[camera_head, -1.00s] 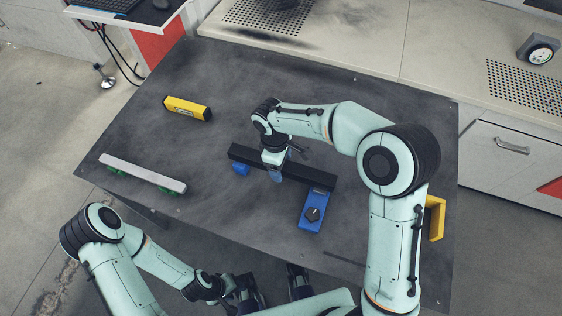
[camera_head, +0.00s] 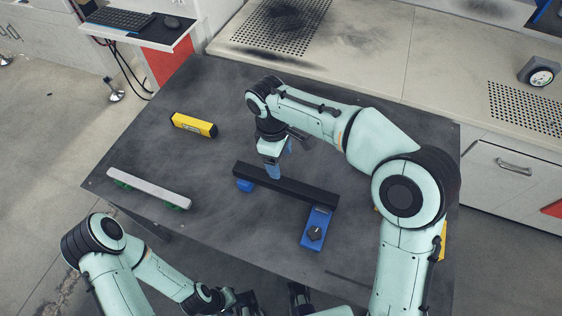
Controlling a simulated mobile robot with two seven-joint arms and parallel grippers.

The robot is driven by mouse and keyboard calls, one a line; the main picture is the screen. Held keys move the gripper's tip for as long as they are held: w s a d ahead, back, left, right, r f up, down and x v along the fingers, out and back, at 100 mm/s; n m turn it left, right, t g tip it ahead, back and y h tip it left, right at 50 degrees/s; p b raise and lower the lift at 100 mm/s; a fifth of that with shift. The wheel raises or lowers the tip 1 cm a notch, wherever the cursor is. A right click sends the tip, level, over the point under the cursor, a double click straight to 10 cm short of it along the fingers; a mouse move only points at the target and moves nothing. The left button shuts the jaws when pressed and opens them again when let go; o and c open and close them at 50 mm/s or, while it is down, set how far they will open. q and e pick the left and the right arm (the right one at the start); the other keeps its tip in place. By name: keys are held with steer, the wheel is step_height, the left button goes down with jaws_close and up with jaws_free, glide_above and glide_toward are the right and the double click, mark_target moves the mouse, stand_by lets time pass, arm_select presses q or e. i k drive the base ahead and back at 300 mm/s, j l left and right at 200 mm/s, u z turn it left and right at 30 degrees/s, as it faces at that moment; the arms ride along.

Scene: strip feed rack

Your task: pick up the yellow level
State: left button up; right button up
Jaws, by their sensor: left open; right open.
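The yellow level (camera_head: 193,124) is a short yellow bar with dark ends, lying on the dark table toward the back left. My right gripper (camera_head: 274,174) points down over the table, to the right of and nearer than the level, just behind a black bar. It is open and apart from the level; its fingertips are partly hard to see. My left gripper (camera_head: 270,303) is low at the bottom edge of the view, in front of the table and far from the level. It is open and partly cut off.
A light grey bar on green supports (camera_head: 150,188) is at the left. A yellow object (camera_head: 442,240) is partly hidden behind my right arm. Table around the level is clear.

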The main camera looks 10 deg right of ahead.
mark_target(210, 130)
steer(key=k, duration=1)
